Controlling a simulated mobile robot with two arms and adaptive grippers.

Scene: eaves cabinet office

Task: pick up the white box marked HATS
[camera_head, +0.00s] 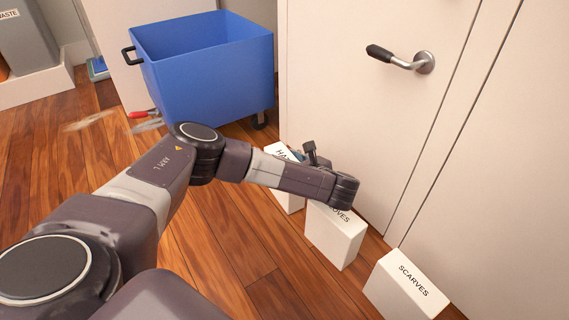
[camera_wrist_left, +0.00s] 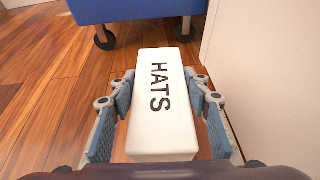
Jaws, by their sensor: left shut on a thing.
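The white box marked HATS (camera_head: 289,202) stands upright by the cream door, partly hidden behind my left arm in the head view. In the left wrist view the HATS box (camera_wrist_left: 162,100) lies between the blue pads of my left gripper (camera_wrist_left: 163,92), with its lettered top facing the camera. My left gripper is shut on it, one finger on each long side. In the head view only a small part of this gripper (camera_head: 312,156) shows behind the arm. I cannot tell whether the box's base touches the floor. My right gripper is not in view.
A white box ending in "OVES" (camera_head: 336,238) and a white SCARVES box (camera_head: 405,285) stand nearer along the door (camera_head: 350,110). A blue wheeled bin (camera_head: 212,75) stands behind the HATS box. A red-handled tool (camera_head: 143,114) lies left. Wooden floor is open at left.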

